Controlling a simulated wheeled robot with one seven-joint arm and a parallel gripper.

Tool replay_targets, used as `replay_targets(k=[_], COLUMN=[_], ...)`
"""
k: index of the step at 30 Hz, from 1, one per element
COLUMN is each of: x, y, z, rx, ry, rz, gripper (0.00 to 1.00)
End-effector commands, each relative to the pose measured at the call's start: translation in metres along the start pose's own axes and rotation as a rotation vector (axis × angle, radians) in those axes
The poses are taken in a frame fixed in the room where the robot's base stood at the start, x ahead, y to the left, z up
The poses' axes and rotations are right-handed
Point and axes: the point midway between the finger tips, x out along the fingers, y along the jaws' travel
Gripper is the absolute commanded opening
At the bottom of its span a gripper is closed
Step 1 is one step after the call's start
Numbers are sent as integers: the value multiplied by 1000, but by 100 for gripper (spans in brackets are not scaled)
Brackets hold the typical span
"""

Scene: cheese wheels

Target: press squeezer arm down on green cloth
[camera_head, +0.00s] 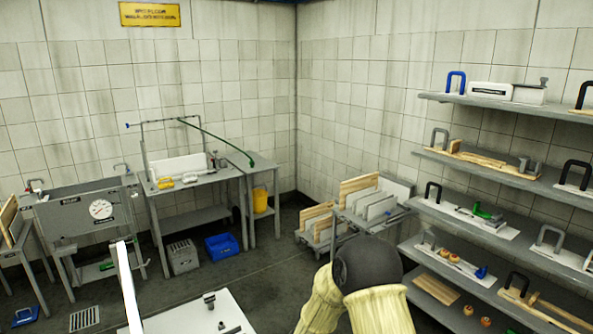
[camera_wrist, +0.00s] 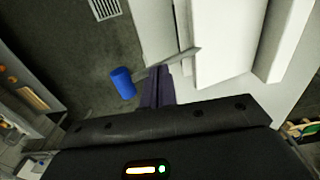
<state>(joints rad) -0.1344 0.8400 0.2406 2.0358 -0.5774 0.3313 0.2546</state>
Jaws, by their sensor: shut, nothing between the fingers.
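In the wrist view my gripper (camera_wrist: 158,86) shows as dark purple fingers shut together, with nothing between them. A grey rod (camera_wrist: 184,56) with a blue cylindrical grip (camera_wrist: 122,83) passes at the fingertips and sticks out past the edge of a white surface; it looks like the squeezer arm. I cannot tell whether the fingers touch it. A large white block (camera_wrist: 225,40) stands beside the rod. I cannot make out a green cloth there. In the head view my gripper is out of sight.
In the head view a white tabletop (camera_head: 190,318) lies at the bottom, with a thin white upright piece (camera_head: 129,290) at its left. Loaded shelves (camera_head: 495,170) line the right wall. A blue crate (camera_head: 221,247) sits on the floor by the back tables. Middle floor is clear.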

Motion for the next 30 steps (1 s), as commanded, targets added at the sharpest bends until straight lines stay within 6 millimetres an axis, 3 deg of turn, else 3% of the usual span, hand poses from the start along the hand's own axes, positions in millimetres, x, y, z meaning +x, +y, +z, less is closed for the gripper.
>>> replay_targets(k=[30], x=[26], y=[0], z=[0], rx=[0], ry=[0], rz=[0], gripper=[0])
